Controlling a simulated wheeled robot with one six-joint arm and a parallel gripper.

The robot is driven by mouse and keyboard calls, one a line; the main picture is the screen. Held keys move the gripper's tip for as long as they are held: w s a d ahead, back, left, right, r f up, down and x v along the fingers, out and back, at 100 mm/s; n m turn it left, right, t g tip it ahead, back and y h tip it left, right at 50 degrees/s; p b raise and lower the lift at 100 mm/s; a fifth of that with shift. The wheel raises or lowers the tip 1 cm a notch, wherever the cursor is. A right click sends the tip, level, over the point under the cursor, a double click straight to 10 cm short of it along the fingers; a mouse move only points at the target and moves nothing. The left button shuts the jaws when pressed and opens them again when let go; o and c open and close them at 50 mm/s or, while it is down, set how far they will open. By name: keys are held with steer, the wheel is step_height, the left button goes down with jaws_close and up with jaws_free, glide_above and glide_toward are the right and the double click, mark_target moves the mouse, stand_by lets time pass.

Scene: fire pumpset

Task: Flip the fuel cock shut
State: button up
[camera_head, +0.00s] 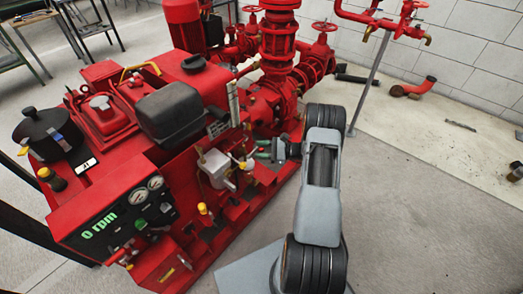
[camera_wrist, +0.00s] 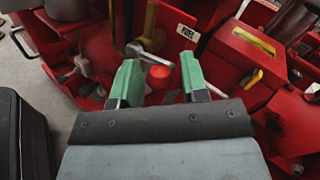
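A grey metal lever (camera_wrist: 150,57), which appears to be the fuel cock's handle, shows in the wrist view beside a white FUEL label (camera_wrist: 187,32). In the head view my gripper (camera_head: 262,149) is close to the right side of the red engine (camera_head: 140,130). The cock is hard to make out there.
A red box with a yellow label (camera_wrist: 254,42) and a yellow lever (camera_wrist: 257,77) are right of the fingers. Red pump pipework (camera_head: 280,60) stands behind my gripper. A grey post (camera_head: 370,70) stands farther right.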

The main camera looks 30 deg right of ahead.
steer(key=c, duration=0.6)
steer(key=shift+f+m+y+b, duration=0.3)
steer(key=shift+f+m+b, duration=0.2)
steer(key=shift+f, duration=0.15)
steer(key=shift+f+m+t+y, duration=0.15)
steer(key=shift+m+t+y, duration=0.25)
steer(key=shift+m+t, duration=0.3)
steer(key=o, duration=0.9)
steer(key=shift+c, duration=0.2)
steer(key=v, duration=1.4)
steer(key=shift+r+p, duration=0.2)
steer(key=shift+p, duration=0.25)
